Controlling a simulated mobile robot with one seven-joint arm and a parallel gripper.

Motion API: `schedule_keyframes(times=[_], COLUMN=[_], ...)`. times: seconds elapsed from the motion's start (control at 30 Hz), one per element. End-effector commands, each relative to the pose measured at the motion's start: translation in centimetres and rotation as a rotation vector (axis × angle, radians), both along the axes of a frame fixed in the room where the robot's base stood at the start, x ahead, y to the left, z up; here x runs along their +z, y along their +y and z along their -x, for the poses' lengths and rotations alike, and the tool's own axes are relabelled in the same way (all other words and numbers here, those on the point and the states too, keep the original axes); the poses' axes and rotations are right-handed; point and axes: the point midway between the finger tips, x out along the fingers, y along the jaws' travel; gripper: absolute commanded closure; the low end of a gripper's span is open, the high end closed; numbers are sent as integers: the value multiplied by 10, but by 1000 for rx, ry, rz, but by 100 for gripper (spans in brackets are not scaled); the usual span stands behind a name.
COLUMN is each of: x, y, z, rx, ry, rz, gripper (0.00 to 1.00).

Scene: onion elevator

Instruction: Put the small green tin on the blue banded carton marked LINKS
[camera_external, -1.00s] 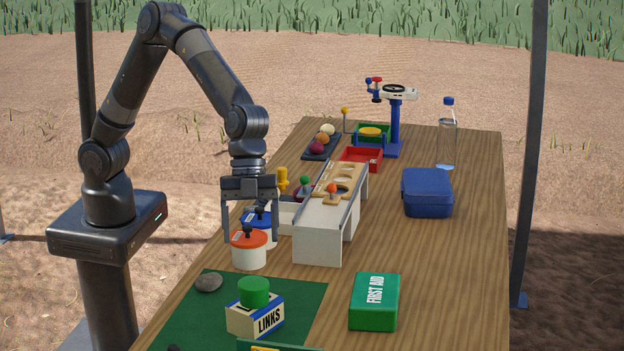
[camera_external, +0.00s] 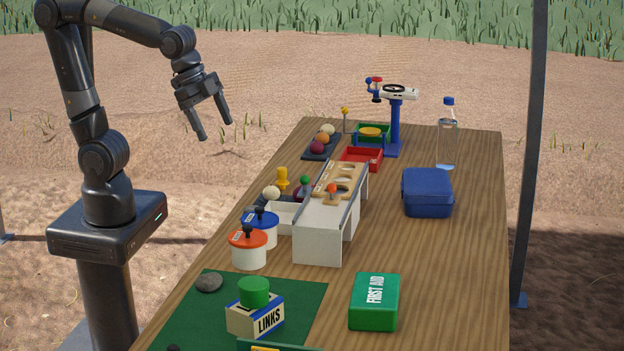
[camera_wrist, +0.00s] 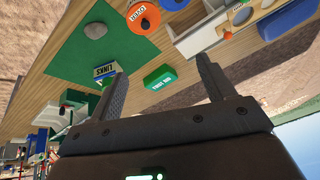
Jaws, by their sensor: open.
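The small green tin (camera_external: 254,291) stands upright on top of the blue banded carton marked LINKS (camera_external: 256,319), on the green mat (camera_external: 306,302) at the near end of the table. My gripper (camera_external: 217,131) is open and empty, raised in the air left of the table and far from the tin. Its two fingers also show in the wrist view (camera_wrist: 163,82).
A green first aid box (camera_external: 374,302) lies right of the mat. White pots with orange (camera_external: 249,252) and blue (camera_external: 262,229) lids stand behind it, beside a white sorting ramp (camera_external: 322,237). A stone (camera_external: 208,282) lies on the mat. A blue case (camera_external: 427,192) and a bottle (camera_external: 446,140) stand farther right.

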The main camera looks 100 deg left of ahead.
Motion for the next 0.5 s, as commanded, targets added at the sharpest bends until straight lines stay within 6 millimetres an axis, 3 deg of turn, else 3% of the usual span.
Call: schedule_keyframes(times=[0.1, 0.23, 0.4, 0.5], x=[2, -3, -11, -13], y=[29, 52, 67, 71], z=[37, 71, 98, 104], rx=[127, 242, 335, 357], ry=[-30, -51, -67, -70], rz=[41, 90, 139, 152], gripper=[25, 25, 25, 25])
